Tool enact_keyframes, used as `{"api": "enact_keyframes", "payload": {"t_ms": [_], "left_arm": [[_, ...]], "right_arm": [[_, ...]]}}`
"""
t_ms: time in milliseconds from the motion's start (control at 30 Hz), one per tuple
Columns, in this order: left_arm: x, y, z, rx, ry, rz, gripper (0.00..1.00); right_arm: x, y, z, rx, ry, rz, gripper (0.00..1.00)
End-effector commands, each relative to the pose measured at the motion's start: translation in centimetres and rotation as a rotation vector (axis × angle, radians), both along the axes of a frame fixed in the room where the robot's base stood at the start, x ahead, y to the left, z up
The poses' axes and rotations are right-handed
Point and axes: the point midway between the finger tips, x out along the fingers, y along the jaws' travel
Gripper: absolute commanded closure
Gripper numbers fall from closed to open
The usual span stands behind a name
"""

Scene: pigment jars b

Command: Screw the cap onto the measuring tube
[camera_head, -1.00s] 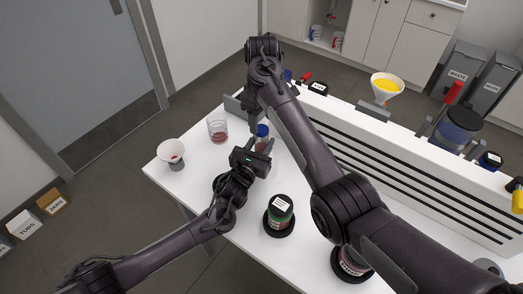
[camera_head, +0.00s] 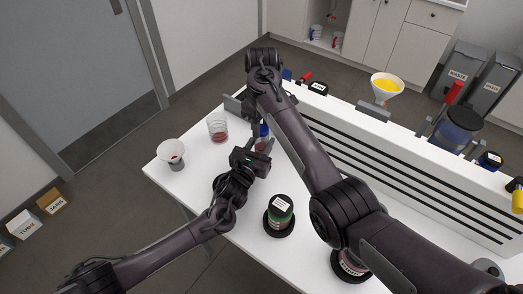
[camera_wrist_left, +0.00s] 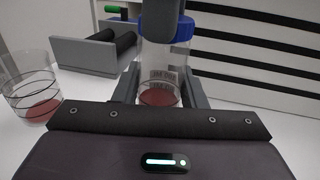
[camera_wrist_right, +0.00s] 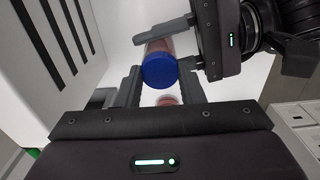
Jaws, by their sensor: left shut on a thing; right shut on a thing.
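The measuring tube (camera_wrist_left: 155,70) is clear, with printed marks and red contents at the bottom. It stands upright between the fingers of my left gripper (camera_head: 262,148), which is shut on it. The blue cap (camera_wrist_left: 187,28) sits at the tube's top; how far it is threaded cannot be told. In the right wrist view the round top of the cap (camera_wrist_right: 160,70) lies between the fingers of my right gripper (camera_wrist_right: 160,82), shut on it. A finger of that gripper covers part of the cap in the left wrist view. My right arm hides part of the area in the head view.
A glass beaker with red contents (camera_head: 218,132) stands left of the tube, and a white funnel (camera_head: 171,152) is farther left. The slotted white panel (camera_head: 340,135) runs behind. The table's left front is clear.

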Motion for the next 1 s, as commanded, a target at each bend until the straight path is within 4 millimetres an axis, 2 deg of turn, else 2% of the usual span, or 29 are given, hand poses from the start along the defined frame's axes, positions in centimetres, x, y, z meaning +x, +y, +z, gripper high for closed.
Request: {"api": "enact_keyframes", "payload": {"t_ms": [167, 400, 667, 700, 867, 1000], "left_arm": [[-0.02, 0.0, -0.07, 0.0, 0.001, 0.0, 1.0], [-0.02, 0.0, -0.07, 0.0, 0.001, 0.0, 1.0], [-0.02, 0.0, -0.07, 0.001, 0.002, 0.0, 1.0], [-0.02, 0.0, -0.07, 0.001, 0.002, 0.0, 1.0], [-0.03, -0.01, -0.07, 0.001, 0.002, 0.0, 1.0], [-0.03, -0.01, -0.07, 0.001, 0.002, 0.0, 1.0]], "right_arm": [[0.0, 0.01, 0.02, 0.0, 0.0, -0.006, 0.93], [0.01, 0.01, 0.01, 0.0, 0.001, -0.226, 0.94], [0.01, 0.01, 0.01, 0.0, 0.001, -0.242, 0.94], [0.01, 0.01, 0.0, 0.0, 0.001, -0.242, 0.64], [0.01, 0.01, 0.0, 0.0, 0.001, -0.241, 0.45], [0.0, 0.01, 0.0, 0.0, 0.001, -0.241, 0.45]]}}
